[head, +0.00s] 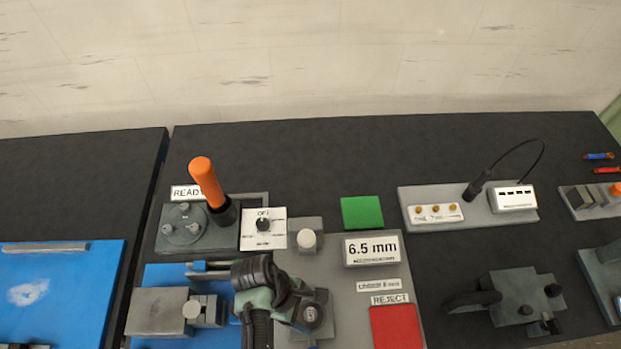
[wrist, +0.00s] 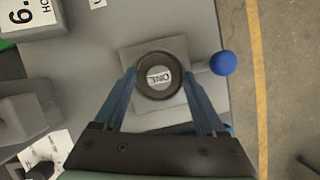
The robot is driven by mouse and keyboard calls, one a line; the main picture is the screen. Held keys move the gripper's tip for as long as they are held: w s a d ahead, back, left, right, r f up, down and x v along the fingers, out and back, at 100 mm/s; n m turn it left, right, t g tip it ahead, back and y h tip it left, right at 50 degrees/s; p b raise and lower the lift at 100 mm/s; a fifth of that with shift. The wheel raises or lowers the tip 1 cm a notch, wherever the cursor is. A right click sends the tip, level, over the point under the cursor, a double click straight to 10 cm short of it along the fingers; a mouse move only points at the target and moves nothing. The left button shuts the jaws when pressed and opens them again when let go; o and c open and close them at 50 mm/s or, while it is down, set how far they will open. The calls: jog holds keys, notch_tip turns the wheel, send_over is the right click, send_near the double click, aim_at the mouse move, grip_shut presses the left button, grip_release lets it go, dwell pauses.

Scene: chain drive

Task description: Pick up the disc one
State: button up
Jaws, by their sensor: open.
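The disc one (wrist: 158,76) is a dark round disc with a white label reading "ONE". It sits on a grey square block in the wrist view. My gripper (wrist: 160,78) is open, with its two blue fingers on either side of the disc. I cannot tell whether the fingertips touch it.
A blue ball knob (wrist: 223,63) sticks out beside the grey block. A "6.5 mm" display (head: 372,249), a green pad (head: 362,212) and a red reject pad (head: 397,328) lie to the right. An orange-handled lever (head: 206,182) stands upright behind my arm.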

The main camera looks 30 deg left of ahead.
grip_shut()
dwell(0.3)
jog(key=shift+w+r, duration=0.1)
jog(key=shift+r, duration=0.05)
